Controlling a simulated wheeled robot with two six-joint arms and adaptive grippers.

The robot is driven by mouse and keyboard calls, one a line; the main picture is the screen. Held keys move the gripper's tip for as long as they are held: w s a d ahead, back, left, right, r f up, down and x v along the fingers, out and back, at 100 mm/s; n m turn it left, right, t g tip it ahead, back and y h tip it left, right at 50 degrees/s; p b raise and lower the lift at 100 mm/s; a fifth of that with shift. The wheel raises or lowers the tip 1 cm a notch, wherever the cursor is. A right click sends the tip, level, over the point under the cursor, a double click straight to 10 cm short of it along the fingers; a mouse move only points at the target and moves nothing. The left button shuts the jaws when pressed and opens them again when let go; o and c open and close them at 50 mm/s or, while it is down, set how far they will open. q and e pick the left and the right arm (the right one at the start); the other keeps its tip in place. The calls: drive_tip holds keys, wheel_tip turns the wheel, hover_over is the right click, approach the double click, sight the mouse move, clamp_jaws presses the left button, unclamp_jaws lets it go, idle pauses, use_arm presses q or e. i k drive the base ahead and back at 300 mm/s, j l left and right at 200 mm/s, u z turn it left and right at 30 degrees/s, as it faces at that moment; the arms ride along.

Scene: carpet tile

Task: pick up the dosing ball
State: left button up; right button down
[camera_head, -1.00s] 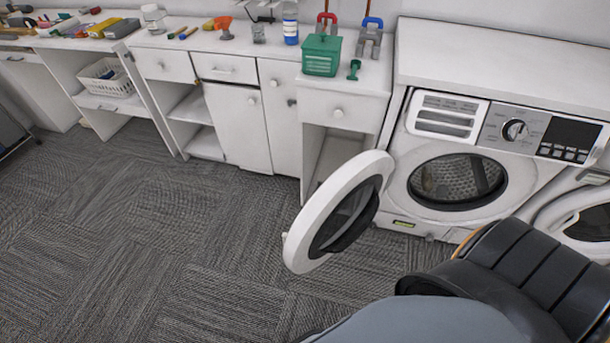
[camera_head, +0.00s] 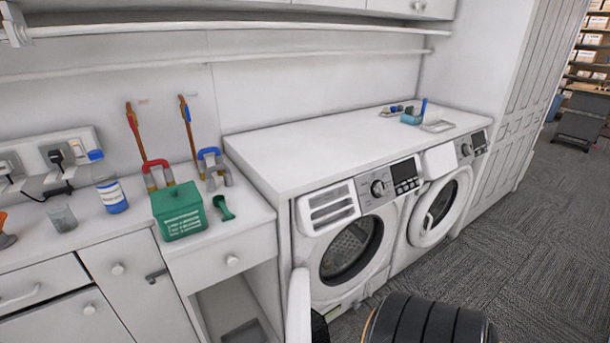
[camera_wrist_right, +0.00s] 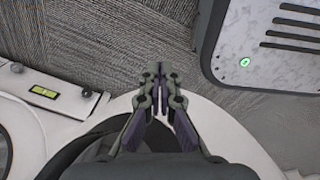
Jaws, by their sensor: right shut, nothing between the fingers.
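I cannot make out a dosing ball for certain in either view. Small blue and dark items (camera_head: 396,110) lie on the white top over the washers, too small to name. My right gripper (camera_wrist_right: 160,76) shows in the right wrist view, shut and empty, with the white round washer door (camera_wrist_right: 235,137) behind it. It does not show in the head view. My left gripper is in neither view.
A green box (camera_head: 180,212) and green scoop (camera_head: 223,208) stand on the left counter, near a blue-labelled bottle (camera_head: 110,190) and a clear cup (camera_head: 62,218). Two front-loading washers (camera_head: 352,250) stand under the white top (camera_head: 330,150). Carpet (camera_head: 530,245) is free at right.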

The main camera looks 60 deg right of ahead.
sight(339, 261)
drive_tip(key=i+j+z, duration=0.1)
drive_tip(key=z, duration=0.35)
drive_tip(key=i+j+z, duration=0.2)
drive_tip(key=z, duration=0.25)
drive_tip(key=i+j+z, duration=0.1)
drive_tip(key=z, duration=0.35)
drive_tip(key=j+z, duration=0.45)
drive_tip(key=i+j+z, duration=0.1)
drive_tip(key=z, duration=0.4)
drive_tip(key=j+z, duration=0.3)
drive_tip(key=z, duration=0.15)
